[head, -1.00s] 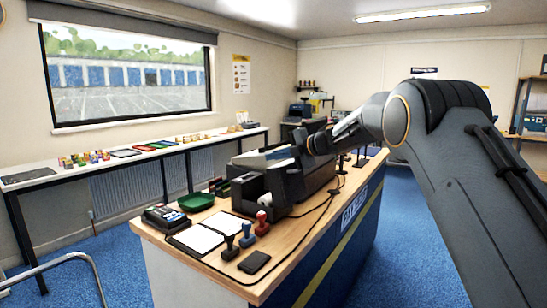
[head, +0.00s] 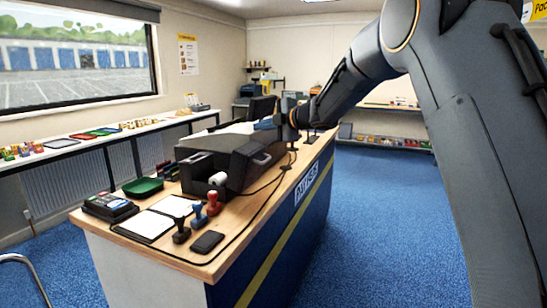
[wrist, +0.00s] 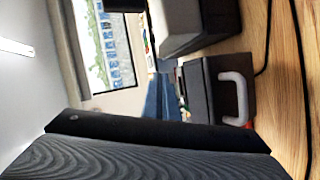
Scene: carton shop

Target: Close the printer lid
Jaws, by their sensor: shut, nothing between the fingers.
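A dark printer (head: 228,165) stands on the counter in the head view, with a white roll in its near end. A grey handle shows on a dark box in the wrist view (wrist: 232,98), which looks like the same unit. A pale grey sloped panel (head: 208,141) rises behind it; I cannot tell for sure if this is the lid. My gripper (head: 280,122) is shut and empty, beyond the printer at its far right. Contact is not clear. In the wrist view a dark ribbed part of my gripper fills the bottom.
A card terminal (head: 108,207), green tray (head: 143,187), papers (head: 160,217), stamps (head: 197,219) and a black pad (head: 207,242) lie on the near counter (head: 140,246). A cable runs along its right edge. Blue floor (head: 385,220) to the right is free.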

